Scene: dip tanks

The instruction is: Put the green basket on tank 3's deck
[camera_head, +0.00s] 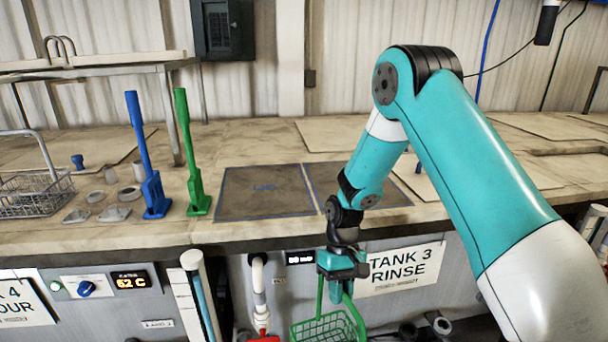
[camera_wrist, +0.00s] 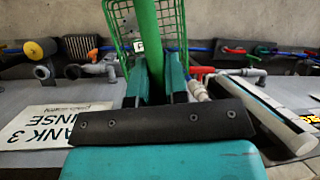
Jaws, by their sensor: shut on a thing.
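My gripper (camera_head: 342,268) is shut on the upright handle of the green basket (camera_head: 325,328), in front of the tank fronts and below the worktop edge. The basket's wire body hangs below the jaws and is cut off by the picture's bottom edge. In the wrist view, the green handle runs between my gripper's teal fingers (camera_wrist: 158,85), with the green mesh (camera_wrist: 118,25) beyond. The tank 3 sign (camera_head: 402,268) is on the front panel just right of my gripper. The worktop above holds two blue-outlined dark pads (camera_head: 262,193); my arm partly hides the right one (camera_head: 325,180).
A blue-handled tool (camera_head: 152,195) and a green-handled tool (camera_head: 198,200) stand on the worktop left of the pads. A wire basket (camera_head: 35,205) and small parts are farther left. Pipes and a red valve (camera_head: 264,338) stick out near the basket. The left pad is bare.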

